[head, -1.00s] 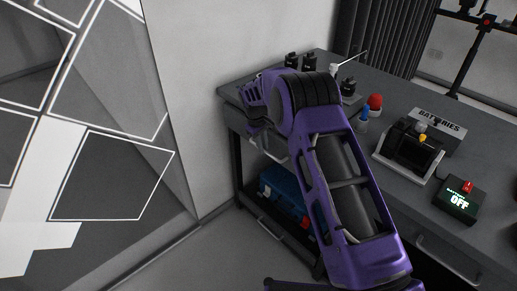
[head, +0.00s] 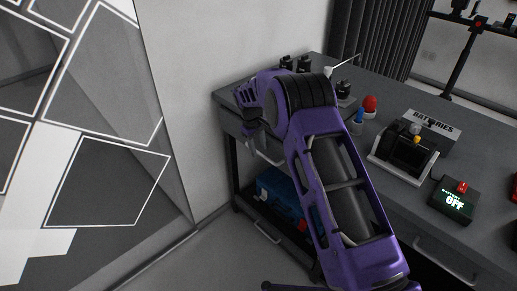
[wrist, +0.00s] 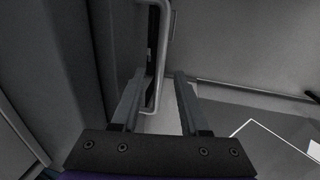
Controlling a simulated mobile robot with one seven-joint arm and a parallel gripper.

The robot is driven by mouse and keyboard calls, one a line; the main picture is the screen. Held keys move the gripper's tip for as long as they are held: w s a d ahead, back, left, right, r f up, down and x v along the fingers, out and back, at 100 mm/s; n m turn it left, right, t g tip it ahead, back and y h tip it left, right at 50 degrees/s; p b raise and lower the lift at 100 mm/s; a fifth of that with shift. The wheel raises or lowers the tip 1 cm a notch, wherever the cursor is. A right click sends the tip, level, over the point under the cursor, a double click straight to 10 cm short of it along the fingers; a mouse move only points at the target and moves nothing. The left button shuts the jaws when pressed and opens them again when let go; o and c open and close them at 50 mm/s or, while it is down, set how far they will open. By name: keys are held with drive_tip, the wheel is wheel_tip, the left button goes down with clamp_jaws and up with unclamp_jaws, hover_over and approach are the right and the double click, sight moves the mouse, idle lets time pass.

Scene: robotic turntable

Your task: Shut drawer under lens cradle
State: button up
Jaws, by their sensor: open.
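In the head view, several small black lens-like pieces (head: 295,64) stand at the desk's back left; I cannot tell which is the lens cradle. Below that end is a drawer with a pale bar handle (head: 269,157), partly hidden by my arm. How far the drawer stands out is hard to tell. My gripper (head: 256,138) points down beside the drawer front. In the wrist view, my gripper (wrist: 160,76) is open, its two fingers apart, with the long metal handle (wrist: 161,60) showing between them. Contact with the handle cannot be told.
A blue case (head: 280,195) sits on the low shelf under the desk. On the desk (head: 390,205) are a red ball (head: 370,104), a batteries box (head: 432,126), a device in a stand (head: 405,150) and a box reading OFF (head: 454,202). A wall stands to the left.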

wheel_tip(320, 180, up, 16)
drive_tip(key=s+a+p, duration=0.1)
drive_tip(key=s+a, duration=0.1)
drive_tip(key=shift+s+r+p, duration=0.15)
drive_tip(key=shift+s+p, duration=0.1)
drive_tip(key=shift+p, duration=0.05)
